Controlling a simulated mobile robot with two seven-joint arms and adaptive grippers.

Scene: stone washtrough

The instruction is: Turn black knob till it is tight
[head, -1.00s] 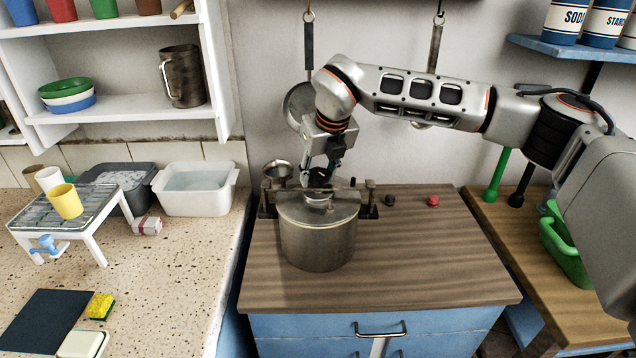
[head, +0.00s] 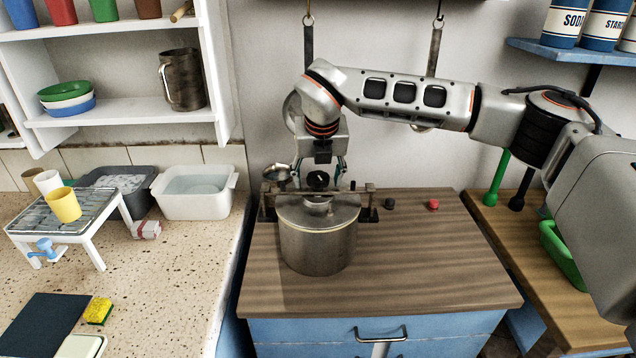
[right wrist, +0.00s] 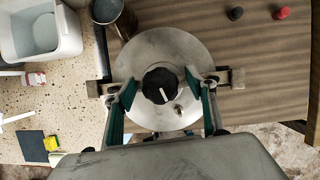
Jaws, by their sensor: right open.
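The black knob (right wrist: 161,86) sits at the middle of the lid of a metal pot (head: 318,245). A white line on the knob's top leans slightly in the right wrist view. The knob also shows in the head view (head: 318,180). A bar (head: 348,193) crosses over the lid between two posts. My right gripper (right wrist: 161,92) is open, with one finger on each side of the knob. I see gaps between the fingers and the knob in the right wrist view. My left gripper is not in view.
A small black knob (head: 389,203) and a red knob (head: 433,204) lie on the wooden counter (head: 420,260) right of the pot. The white basin (head: 195,190) is to the left. The counter's front right is clear.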

